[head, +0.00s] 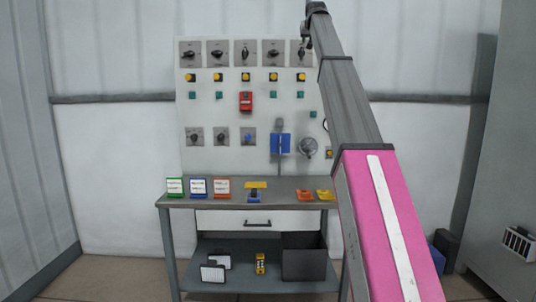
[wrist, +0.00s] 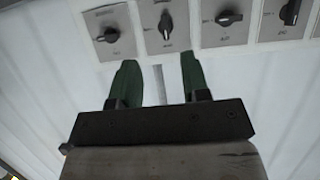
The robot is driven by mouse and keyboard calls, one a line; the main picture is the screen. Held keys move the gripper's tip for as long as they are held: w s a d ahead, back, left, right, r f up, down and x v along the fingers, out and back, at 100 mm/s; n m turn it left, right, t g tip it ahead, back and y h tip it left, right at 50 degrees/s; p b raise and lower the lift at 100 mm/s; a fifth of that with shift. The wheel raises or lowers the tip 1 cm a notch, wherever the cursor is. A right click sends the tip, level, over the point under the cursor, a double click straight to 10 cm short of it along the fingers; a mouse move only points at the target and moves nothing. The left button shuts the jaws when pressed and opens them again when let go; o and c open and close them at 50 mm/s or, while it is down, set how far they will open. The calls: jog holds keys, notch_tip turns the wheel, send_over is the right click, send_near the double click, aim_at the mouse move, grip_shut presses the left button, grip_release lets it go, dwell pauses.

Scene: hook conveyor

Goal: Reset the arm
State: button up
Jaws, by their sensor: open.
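My gripper (wrist: 158,80) shows in the wrist view with its two green fingers apart and nothing between them. It is in front of the top edge of the white panel, below a row of grey plates with black rotary knobs (wrist: 166,24) in that picture. In the head view my arm rises from the lower right to the top of the picture, and the gripper's fingers cannot be made out there. The arm covers the right edge of the control panel (head: 215,118).
A workbench (head: 180,201) stands below the panel, with several coloured cards and holders on top. Its lower shelf holds a dark bin (head: 304,262) and a yellow item (head: 260,263). A red box (head: 245,101) is mounted on the panel. A grey cabinet (head: 505,130) stands at the right.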

notch_tip(320, 180, down, 33)
jog(key=g, duration=0.3)
jog(key=s+f+g, duration=0.1)
jog(key=s+f, duration=0.2)
jog(key=f, duration=0.6)
jog(key=s+f+g, duration=0.1)
jog(key=s+f, duration=0.2)
jog(key=f, duration=0.7)
jog(key=s+f+g, duration=0.1)
jog(key=s+f, duration=0.3)
jog(key=f, duration=0.5)
jog(key=s+f+g, duration=0.2)
jog(key=s+f, duration=0.6)
jog(key=f, duration=0.3)
jog(key=s+f+g, duration=0.2)
jog(key=s+f, duration=0.5)
jog(key=f, duration=0.4)
jog(key=s+f+g, duration=0.1)
jog(key=s+f, duration=0.7)
jog(key=s, duration=0.3)
jog(key=s+f+g, duration=0.2)
jog(key=s+f, duration=0.5)
jog(key=s, duration=0.4)
jog(key=shift+s+f, duration=0.3)
jog(key=shift+f, duration=0.05)
